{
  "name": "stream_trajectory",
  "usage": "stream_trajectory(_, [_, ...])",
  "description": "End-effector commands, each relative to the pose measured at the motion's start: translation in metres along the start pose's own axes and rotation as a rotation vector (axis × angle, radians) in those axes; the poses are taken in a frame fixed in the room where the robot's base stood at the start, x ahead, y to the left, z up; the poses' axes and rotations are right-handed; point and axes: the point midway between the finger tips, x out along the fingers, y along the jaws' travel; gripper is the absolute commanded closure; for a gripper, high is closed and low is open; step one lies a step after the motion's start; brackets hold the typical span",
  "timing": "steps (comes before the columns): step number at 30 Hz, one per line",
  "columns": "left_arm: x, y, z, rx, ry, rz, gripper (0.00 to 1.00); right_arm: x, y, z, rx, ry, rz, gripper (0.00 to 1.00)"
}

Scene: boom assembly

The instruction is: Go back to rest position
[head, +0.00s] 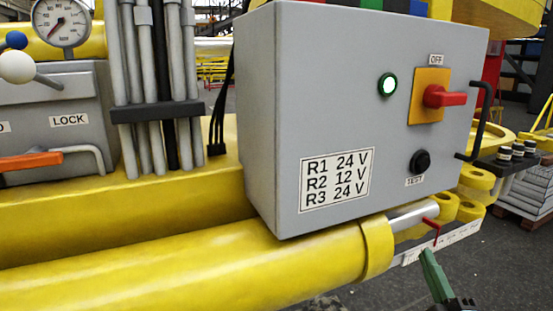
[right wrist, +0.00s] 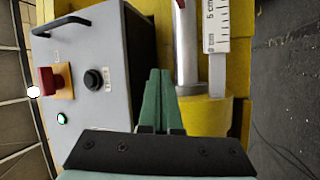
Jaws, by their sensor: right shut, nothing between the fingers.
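My right gripper (head: 432,272) shows at the bottom right of the head view, with green fingers, below the grey control box (head: 310,110) and the hydraulic cylinder. In the right wrist view my right gripper (right wrist: 159,75) has its two green fingers together, shut and empty. The fingers lie between the grey box (right wrist: 95,95) and the silver cylinder rod (right wrist: 187,50); I cannot tell if they touch anything. My left gripper is not in view.
The box carries a red switch (head: 445,96), a lit green lamp (head: 387,85) and a black handle (head: 480,120). The yellow cylinder (head: 200,270) runs below it. A lock panel (head: 60,100) and a gauge (head: 62,22) stand left. Open floor (head: 490,265) lies at lower right.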

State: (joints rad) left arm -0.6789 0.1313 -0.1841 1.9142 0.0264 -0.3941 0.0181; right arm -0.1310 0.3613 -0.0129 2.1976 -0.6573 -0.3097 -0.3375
Motion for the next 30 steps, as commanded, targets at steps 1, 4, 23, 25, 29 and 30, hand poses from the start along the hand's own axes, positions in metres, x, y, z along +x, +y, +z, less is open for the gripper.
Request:
stream_trajectory(1, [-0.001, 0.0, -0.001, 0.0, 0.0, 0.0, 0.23, -0.014, -0.04, 0.006, 0.102, -0.032, -0.1, 1.0])
stream_trajectory(4, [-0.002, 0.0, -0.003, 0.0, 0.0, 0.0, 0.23, -0.049, -0.109, 0.012, 0.307, -0.106, -0.273, 1.0])
stream_trajectory(23, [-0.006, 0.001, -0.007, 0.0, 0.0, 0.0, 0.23, -0.308, -0.322, -0.023, 1.155, -0.704, -0.874, 1.0])
stream_trajectory(25, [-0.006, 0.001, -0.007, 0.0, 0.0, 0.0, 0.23, -0.31, -0.323, -0.024, 1.163, -0.711, -0.878, 1.0])
stream_trajectory(29, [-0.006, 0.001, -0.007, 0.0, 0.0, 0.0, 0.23, -0.31, -0.323, -0.024, 1.163, -0.711, -0.878, 1.0])
stream_trajectory(30, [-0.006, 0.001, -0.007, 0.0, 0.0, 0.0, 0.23, -0.31, -0.323, -0.024, 1.162, -0.71, -0.878, 1.0])
